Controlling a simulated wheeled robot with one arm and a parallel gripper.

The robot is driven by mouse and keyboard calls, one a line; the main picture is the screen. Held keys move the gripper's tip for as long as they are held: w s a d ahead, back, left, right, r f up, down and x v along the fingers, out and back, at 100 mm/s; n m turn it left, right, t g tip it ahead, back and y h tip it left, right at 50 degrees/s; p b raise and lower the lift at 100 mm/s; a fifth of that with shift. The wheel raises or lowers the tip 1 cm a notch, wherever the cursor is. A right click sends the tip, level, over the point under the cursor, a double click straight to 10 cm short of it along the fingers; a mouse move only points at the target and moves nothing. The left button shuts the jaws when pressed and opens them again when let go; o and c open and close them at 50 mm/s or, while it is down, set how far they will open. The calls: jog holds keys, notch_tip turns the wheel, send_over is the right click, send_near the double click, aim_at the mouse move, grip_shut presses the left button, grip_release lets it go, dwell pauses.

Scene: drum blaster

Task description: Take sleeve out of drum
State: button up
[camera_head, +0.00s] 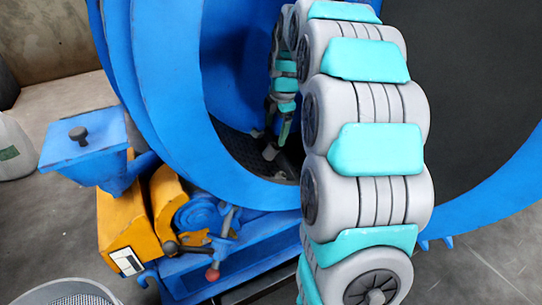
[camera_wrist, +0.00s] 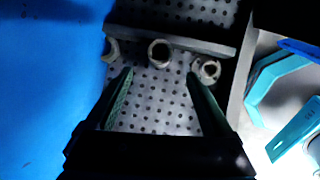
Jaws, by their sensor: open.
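The blue drum (camera_head: 165,95) stands open, and my arm reaches in through its mouth. Inside, the wrist view shows a dark perforated floor (camera_wrist: 150,118) with a raised bar (camera_wrist: 185,38) across it. Three grey metal ring-shaped pieces, which look like sleeves, lie along the bar: a left one (camera_wrist: 111,51) partly cut off from view, a middle one (camera_wrist: 159,53), and a right one (camera_wrist: 207,70). My gripper (camera_wrist: 159,74) is open and empty, its fingers pointing towards the middle sleeve. The right finger's tip is close to the right sleeve. In the head view the sleeves cannot be made out.
The drum's blue inner wall (camera_wrist: 45,90) is close on the left in the wrist view. Outside, a yellow-and-blue mechanism (camera_head: 150,215) and a mesh basket (camera_head: 70,292) are at the lower left. A pale container (camera_head: 12,148) stands at the far left.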

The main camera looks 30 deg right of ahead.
aim_at(273, 145)
jog(key=shift+w+d+f, duration=0.3)
jog(key=shift+d+f, duration=0.05)
jog(key=shift+w+f, duration=0.1)
jog(key=shift+f, duration=0.2)
jog(key=x, duration=0.6)
jog(key=shift+a+f, duration=0.2)
jog(key=shift+f, duration=0.25)
grip_shut()
